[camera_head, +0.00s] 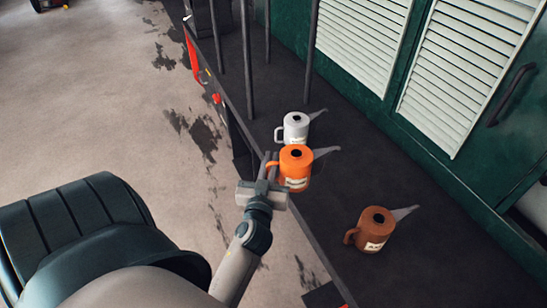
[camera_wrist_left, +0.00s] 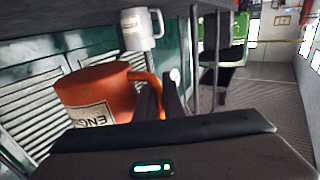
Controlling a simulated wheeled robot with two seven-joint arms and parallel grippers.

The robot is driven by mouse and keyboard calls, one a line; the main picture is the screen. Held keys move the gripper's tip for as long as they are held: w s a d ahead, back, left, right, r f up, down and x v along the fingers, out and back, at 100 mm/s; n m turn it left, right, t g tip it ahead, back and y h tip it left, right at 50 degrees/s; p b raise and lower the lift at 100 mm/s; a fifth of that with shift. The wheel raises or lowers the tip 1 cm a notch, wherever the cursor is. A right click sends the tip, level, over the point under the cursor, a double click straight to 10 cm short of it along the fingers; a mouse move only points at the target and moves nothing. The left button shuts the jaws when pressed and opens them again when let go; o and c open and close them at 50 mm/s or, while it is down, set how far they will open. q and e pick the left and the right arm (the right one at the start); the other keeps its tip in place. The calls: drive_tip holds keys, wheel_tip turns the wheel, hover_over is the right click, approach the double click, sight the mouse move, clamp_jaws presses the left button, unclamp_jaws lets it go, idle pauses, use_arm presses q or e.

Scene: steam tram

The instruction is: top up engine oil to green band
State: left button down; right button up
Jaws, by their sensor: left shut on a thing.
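An orange oil can (camera_head: 295,165) with a pale label and a grey spout pointing right is at my left gripper (camera_head: 268,172), over the dark running board. My left gripper is shut on its handle, on the can's left side. In the left wrist view the orange can (camera_wrist_left: 92,92) shows part of a label reading "ENG", and the gripper's fingers (camera_wrist_left: 160,98) are at the handle. I cannot tell whether the can touches the board. A white can (camera_head: 296,127) stands just behind it, and a brown can (camera_head: 372,230) stands nearer, to the right. No oil gauge or green band is visible.
The dark running board (camera_head: 330,205) has free room between the orange and brown cans. Dark upright posts (camera_head: 248,60) stand at its far end. A green wall with white louvred panels (camera_head: 468,70) borders it on the right. Stained floor (camera_head: 110,110) lies to the left.

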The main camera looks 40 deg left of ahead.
sight(304, 180)
use_arm(q)
drive_tip(key=d+m+h+b, duration=0.1)
drive_tip(key=d+b, duration=0.1)
drive_tip(key=d, duration=0.1)
drive_tip(key=d+m+t+h+b, duration=0.1)
drive_tip(key=d+h, duration=0.1)
drive_tip(key=d, duration=0.2)
drive_tip(key=d+m+t+h+b, duration=0.1)
drive_tip(key=d+b, duration=0.1)
drive_tip(key=d, duration=0.2)
drive_tip(key=shift+w+d+r+h+b, duration=0.2)
drive_tip(key=shift+w+r+h+b, duration=0.1)
drive_tip(key=shift+h+b, duration=0.1)
drive_tip(key=s+d+f+m+t+h+b, duration=0.1)
drive_tip(key=s+d+m+h+b, duration=0.2)
drive_tip(key=d, duration=0.7)
drive_tip(key=shift+s+d+f+m+h, duration=0.2)
drive_tip(key=shift+s+m+h, duration=0.1)
drive_tip(key=shift+s+h, duration=0.6)
drive_tip(key=shift+w, duration=0.1)
